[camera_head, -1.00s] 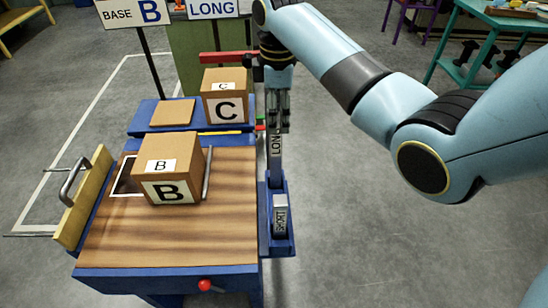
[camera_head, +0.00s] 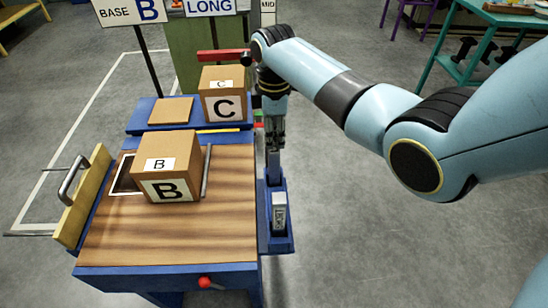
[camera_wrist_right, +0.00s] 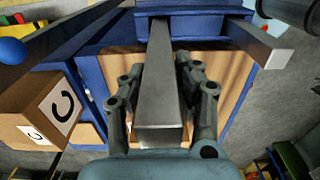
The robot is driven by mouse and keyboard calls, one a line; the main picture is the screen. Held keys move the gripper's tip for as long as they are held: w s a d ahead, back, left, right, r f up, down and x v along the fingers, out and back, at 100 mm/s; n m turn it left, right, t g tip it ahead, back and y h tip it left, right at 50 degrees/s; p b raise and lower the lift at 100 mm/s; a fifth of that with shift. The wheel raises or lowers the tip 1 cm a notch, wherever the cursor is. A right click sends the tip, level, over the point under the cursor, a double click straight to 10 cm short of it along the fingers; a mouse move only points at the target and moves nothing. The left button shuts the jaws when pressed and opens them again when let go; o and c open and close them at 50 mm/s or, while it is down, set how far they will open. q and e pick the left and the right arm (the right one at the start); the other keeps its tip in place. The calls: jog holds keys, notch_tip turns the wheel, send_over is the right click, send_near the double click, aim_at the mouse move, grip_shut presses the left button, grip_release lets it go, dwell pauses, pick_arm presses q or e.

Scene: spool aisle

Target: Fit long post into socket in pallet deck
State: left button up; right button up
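The long post (camera_head: 273,167) is a grey metal bar standing upright in the blue rack (camera_head: 278,243) at the right side of the wooden deck (camera_head: 165,235). My right gripper (camera_head: 274,140) is over its upper part. In the right wrist view the post (camera_wrist_right: 161,100) runs between the two fingers of the right gripper (camera_wrist_right: 160,75). The fingers look spread, with a narrow gap beside the post. A dark, white-edged square (camera_head: 124,180) on the deck is partly hidden by box B; I cannot tell whether it is a socket. My left gripper is out of view.
A short post (camera_head: 280,208) stands in the rack's front slot. Box B (camera_head: 168,168) sits on the deck with a grey rod (camera_head: 206,172) beside it. Box C (camera_head: 224,95) is on the blue shelf behind. A yellow board with a handle (camera_head: 80,198) edges the left side.

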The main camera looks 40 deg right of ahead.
grip_shut()
